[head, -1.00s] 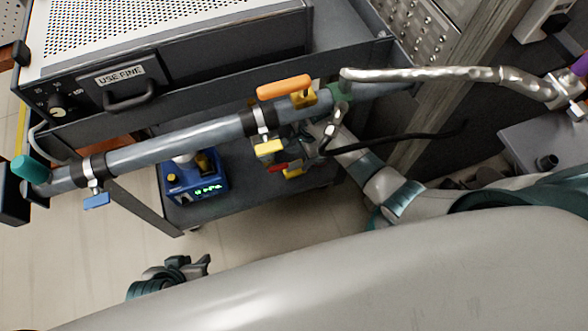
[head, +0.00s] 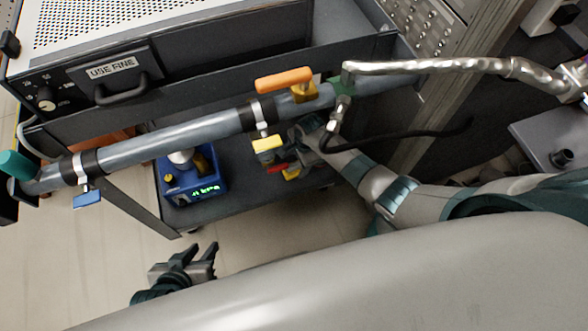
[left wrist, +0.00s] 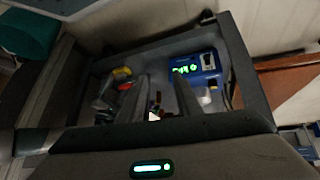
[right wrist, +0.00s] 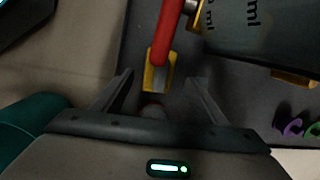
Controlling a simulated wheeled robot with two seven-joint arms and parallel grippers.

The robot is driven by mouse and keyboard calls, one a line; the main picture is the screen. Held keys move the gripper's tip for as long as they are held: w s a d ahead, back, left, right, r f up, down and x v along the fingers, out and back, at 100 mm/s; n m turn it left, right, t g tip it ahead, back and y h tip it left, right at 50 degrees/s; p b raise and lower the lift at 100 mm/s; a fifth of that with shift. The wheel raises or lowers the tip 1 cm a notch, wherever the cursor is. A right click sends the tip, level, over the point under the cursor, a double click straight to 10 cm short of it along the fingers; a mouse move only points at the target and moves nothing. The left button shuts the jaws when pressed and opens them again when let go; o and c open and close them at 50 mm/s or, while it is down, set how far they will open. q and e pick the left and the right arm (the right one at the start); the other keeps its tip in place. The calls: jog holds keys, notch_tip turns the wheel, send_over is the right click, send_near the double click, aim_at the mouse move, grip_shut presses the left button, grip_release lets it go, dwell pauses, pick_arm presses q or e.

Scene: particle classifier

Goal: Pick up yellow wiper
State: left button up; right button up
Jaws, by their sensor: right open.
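A yellow piece (right wrist: 158,72) with a grey face, likely the wiper, lies between and ahead of my right gripper's fingers in the right wrist view. A red bar meets its upper end. My right gripper (right wrist: 158,92) is open, with nothing clearly held. In the head view my right gripper (head: 303,134) is low beside the lower shelf, its fingers partly hidden. Yellow and red pieces (head: 291,173) show just below it; I cannot tell which is the wiper. My left gripper (head: 203,258) is open and empty over the floor, apart from the cart.
A blue device (head: 190,187) with a green display stands on the lower shelf (head: 235,195). A grey pipe (head: 175,142) with clamps crosses above the shelf. A metal hose (head: 430,68) and a black cable (head: 400,140) run near my right arm. Floor is clear at lower left.

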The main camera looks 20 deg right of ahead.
aim_at(295, 166)
notch_tip(295, 166, down, 3)
jog(key=shift+w+a+r+b, duration=0.1)
jog(key=shift+a+r+b, duration=0.1)
jog(key=shift+b, duration=0.3)
jog(key=shift+f, duration=0.5)
pick_arm(q)
jog(key=shift+w+d+r+t+h, duration=0.2)
jog(key=shift+w+d+t+h, duration=0.1)
jog(key=shift+d, duration=0.25)
jog(key=shift+w+d+r+t+h, duration=0.2)
jog(key=shift+d+t, duration=0.1)
jog(key=shift+d, duration=0.2)
pick_arm(e)
jog(key=c, duration=1.1)
